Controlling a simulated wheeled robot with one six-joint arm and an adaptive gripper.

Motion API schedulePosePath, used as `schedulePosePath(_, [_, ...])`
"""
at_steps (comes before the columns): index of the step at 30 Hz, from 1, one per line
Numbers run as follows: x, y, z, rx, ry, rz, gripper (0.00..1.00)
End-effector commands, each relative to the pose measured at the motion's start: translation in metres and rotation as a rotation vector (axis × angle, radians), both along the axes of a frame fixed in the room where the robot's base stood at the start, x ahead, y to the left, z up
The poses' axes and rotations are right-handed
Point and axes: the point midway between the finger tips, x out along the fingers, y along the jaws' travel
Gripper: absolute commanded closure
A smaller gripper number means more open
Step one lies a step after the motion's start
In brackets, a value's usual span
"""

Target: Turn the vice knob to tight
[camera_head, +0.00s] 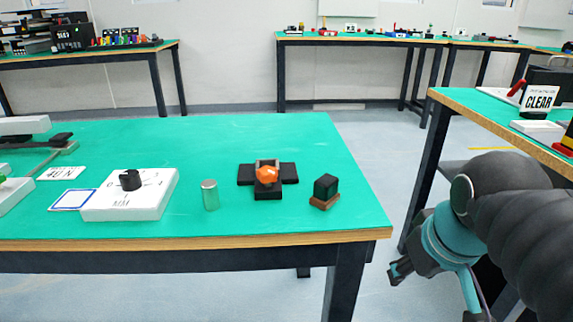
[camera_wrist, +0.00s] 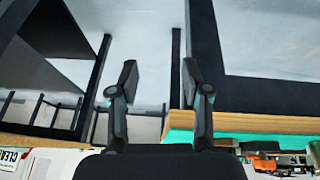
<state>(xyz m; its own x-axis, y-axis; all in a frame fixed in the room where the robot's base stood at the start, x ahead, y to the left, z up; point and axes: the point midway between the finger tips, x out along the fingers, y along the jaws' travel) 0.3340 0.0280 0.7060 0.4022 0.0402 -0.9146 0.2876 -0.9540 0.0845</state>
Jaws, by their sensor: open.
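A small black vice (camera_head: 246,174) stands on the green table, with a rounded orange part (camera_head: 267,175) at its middle. To its left, a white box (camera_head: 150,200) carries a black knob (camera_head: 130,180) with dial marks around it; the lettering is too small to read surely. My gripper (camera_head: 398,272) hangs to the right of the table, beyond its right edge and apart from the vice and knob. In the wrist view my gripper (camera_wrist: 159,80) has its two fingers spread with nothing between them.
A metal cylinder (camera_head: 210,195) stands between box and vice. A dark block on a brown base (camera_head: 325,192) sits near the table's right corner. A second table (camera_head: 480,115) with a CLEAR sign (camera_head: 539,99) is at right. The green table's back is clear.

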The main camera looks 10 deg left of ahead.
Motion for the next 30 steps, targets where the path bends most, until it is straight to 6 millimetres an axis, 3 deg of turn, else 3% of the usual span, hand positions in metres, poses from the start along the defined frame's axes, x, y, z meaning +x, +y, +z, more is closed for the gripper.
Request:
schedulePosePath(1, [0.016, 0.012, 0.024, -0.026, 0.021, 0.090, 0.52])
schedulePosePath(3, [0.031, 0.026, 0.049, -0.065, 0.050, 0.214, 0.52])
schedulePosePath(8, [0.063, 0.063, 0.102, -0.144, 0.107, 0.495, 0.52])
schedulePosePath(15, [0.102, 0.135, 0.169, -0.255, 0.189, 0.960, 0.52])
schedulePosePath(24, [0.117, 0.218, 0.214, -0.349, 0.261, 1.461, 0.52])
schedulePosePath(30, [0.115, 0.240, 0.222, -0.371, 0.279, 1.609, 0.52])
